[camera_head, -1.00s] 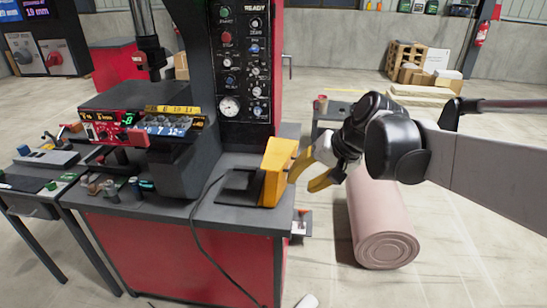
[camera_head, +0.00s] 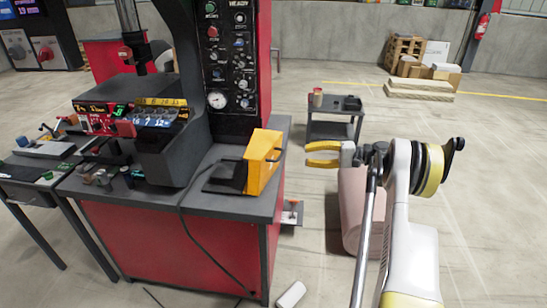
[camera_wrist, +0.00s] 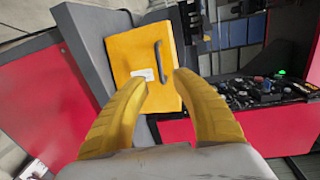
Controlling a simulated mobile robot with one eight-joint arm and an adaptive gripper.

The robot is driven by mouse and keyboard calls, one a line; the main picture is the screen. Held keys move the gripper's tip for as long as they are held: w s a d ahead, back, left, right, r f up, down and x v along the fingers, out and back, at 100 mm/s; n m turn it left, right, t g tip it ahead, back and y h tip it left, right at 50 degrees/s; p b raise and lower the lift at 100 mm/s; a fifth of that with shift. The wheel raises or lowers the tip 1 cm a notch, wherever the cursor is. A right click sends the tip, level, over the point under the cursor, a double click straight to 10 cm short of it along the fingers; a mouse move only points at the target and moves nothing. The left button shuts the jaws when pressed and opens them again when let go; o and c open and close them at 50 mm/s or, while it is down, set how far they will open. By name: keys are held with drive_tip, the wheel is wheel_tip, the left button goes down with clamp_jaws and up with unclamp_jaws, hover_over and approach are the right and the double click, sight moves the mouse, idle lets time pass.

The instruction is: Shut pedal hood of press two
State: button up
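The yellow pedal hood (camera_head: 265,160) stands upright at the right end of the press bench, beside a dark flat plate (camera_head: 224,180) on its left. It has a dark handle on its right-facing side. In the wrist view the hood (camera_wrist: 138,52) is a yellow panel with a dark handle (camera_wrist: 160,62) and a white label. My gripper (camera_head: 316,155) is to the right of the hood, pointing at it, with a gap between. Its two yellow fingers (camera_wrist: 160,82) are apart with nothing between them.
The dark bench top (camera_head: 215,200) sits on a red cabinet. A black cable runs over its front. A white cylinder (camera_head: 291,294) lies on the floor in front.

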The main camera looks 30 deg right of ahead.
sight(280, 155)
drive_tip(key=b+x, duration=0.3)
drive_tip(key=x, duration=0.7)
drive_tip(key=shift+w+a+f, duration=0.1)
drive_tip(key=shift+w+a, duration=0.1)
drive_tip(key=shift+a, duration=0.05)
drive_tip(key=shift+c, duration=0.5)
clamp_jaws()
